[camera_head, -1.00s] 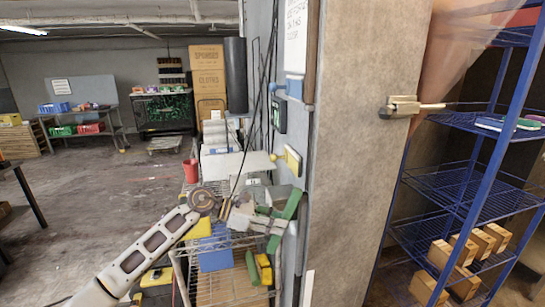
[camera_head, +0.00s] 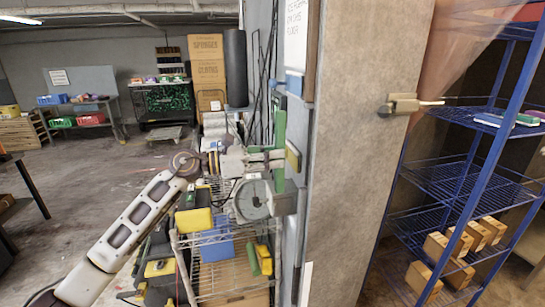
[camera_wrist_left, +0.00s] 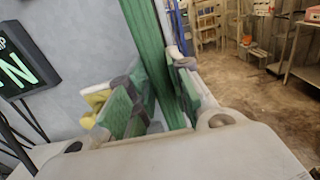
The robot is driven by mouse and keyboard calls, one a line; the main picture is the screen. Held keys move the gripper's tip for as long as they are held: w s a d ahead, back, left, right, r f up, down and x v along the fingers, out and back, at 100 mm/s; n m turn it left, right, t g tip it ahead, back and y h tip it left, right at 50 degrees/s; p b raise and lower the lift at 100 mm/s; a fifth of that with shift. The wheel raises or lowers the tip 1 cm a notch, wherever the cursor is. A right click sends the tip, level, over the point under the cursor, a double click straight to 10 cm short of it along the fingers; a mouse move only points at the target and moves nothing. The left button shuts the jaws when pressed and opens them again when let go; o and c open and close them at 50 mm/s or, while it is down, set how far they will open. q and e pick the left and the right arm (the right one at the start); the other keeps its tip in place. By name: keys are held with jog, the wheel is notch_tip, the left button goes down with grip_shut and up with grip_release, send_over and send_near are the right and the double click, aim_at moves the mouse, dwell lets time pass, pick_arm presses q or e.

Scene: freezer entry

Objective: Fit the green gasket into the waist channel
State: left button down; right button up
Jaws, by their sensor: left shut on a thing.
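The green gasket (camera_head: 279,130) is a long strip, standing close to upright along the edge of the grey wall. My left gripper (camera_head: 277,158) is shut on it around its middle. In the left wrist view the gasket (camera_wrist_left: 146,40) runs up from between the fingers (camera_wrist_left: 160,100) and out at the top. A grey and yellow fitting (camera_head: 293,157) is on the wall edge just right of the gasket. I cannot make out the waist channel for certain, nor whether the gasket touches it. My right gripper is not in view.
A wire cart (camera_head: 225,245) with a round-dial scale (camera_head: 250,200) and yellow and blue items stands below my left gripper. A beige door panel with a handle (camera_head: 403,104) is to the right. Beyond it is a blue rack (camera_head: 470,185) with boxes. Floor at left is open.

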aim_at(310, 152)
pick_arm(q)
jog(key=shift+x, duration=1.95)
jog(key=shift+b, duration=0.75)
dwell(1.1)
jog(key=shift+x, duration=1.85)
dwell(1.5)
jog(key=c, duration=1.2)
grip_release()
jog(key=shift+d, duration=0.15)
